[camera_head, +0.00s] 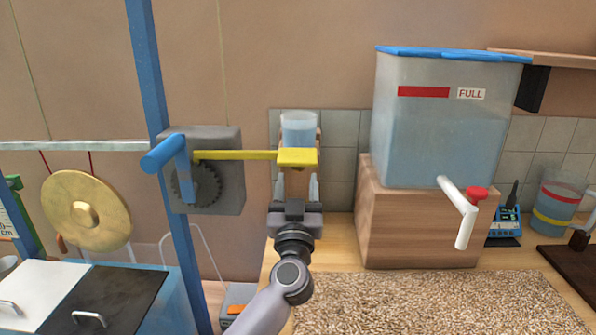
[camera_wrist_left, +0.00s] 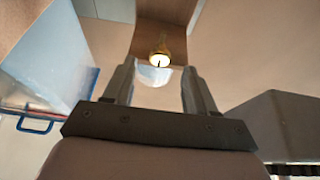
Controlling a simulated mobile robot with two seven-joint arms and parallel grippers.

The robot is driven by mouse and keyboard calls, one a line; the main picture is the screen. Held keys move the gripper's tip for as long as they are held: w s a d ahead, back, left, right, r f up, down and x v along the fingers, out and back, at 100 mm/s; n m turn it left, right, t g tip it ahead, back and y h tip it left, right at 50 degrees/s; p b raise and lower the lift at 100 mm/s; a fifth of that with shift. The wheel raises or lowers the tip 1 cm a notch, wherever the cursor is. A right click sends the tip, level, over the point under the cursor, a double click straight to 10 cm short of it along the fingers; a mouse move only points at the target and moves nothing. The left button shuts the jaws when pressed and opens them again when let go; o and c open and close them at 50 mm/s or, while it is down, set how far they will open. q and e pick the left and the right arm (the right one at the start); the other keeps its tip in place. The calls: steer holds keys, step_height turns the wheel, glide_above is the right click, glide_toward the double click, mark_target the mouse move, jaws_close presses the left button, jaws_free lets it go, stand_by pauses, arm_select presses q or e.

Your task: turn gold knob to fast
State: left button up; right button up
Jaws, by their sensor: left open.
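A small gold knob-like part (camera_wrist_left: 160,45) with a bright face and a thin dark mark shows in the left wrist view, on a brown wooden surface (camera_wrist_left: 172,12). It lies beyond my left gripper (camera_wrist_left: 158,82), between the lines of the two fingers and apart from them. The fingers are spread, with a pale rounded thing (camera_wrist_left: 153,75) showing behind the gap; I cannot tell what it is. In the head view my left gripper (camera_head: 298,183) points away, just below a yellow pad (camera_head: 297,157). The gold knob and any speed marks cannot be made out there. My right gripper is not in view.
The yellow bar (camera_head: 235,155) runs from a grey gear box (camera_head: 228,145) on a blue post (camera_head: 150,80). A water cup (camera_head: 299,128) is behind the pad. A water tank (camera_head: 440,110) with a tap stands right on a wooden block (camera_head: 415,225). A gong (camera_head: 85,210) hangs left.

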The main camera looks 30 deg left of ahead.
mark_target(299, 169)
arm_select(q)
steer(key=x, duration=0.4)
steer(key=c, duration=1)
steer(key=shift+c, duration=0.2)
steer(key=shift+n, duration=0.3)
steer(key=n+g+y+p, duration=0.1)
steer(key=n+p, duration=0.1)
steer(key=n, duration=0.1)
steer(key=shift+d+r+y, duration=0.1)
steer(key=shift+y, duration=0.3)
steer(key=shift+w+d+n+g+y+p, duration=0.1)
steer(key=shift+n+g+y+p, duration=0.45)
steer(key=shift+n, duration=1)
steer(key=shift+n+g+y+p, duration=0.45)
steer(key=shift+n+g, duration=0.2)
steer(key=shift+n, duration=0.9)
